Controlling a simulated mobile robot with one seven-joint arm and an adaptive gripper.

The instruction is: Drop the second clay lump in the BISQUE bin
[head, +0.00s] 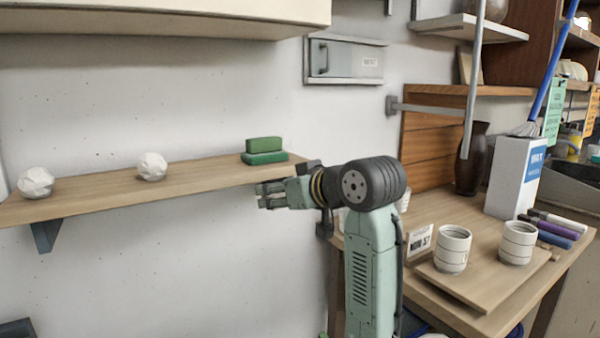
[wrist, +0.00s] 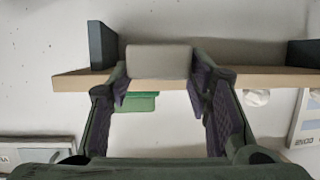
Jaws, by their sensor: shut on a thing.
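My gripper (head: 261,195) is in front of the wooden shelf (head: 95,192), a little below its right end, pointing left in the head view. In the wrist view my gripper (wrist: 160,72) is shut on a pale grey block (wrist: 158,62), held between the fingertips. The head view does not show this block clearly. Two white faceted lumps stand on the shelf: one in the middle (head: 152,167) and one near the left end (head: 36,183). I cannot make out a bin labelled BISQUE.
Stacked green blocks (head: 264,150) sit at the shelf's right end. A wall-mounted box (head: 345,60) hangs above right. The wooden table (head: 430,205) on the right bears a board with two cups (head: 453,249) (head: 517,243). A cabinet (head: 160,18) overhangs the shelf.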

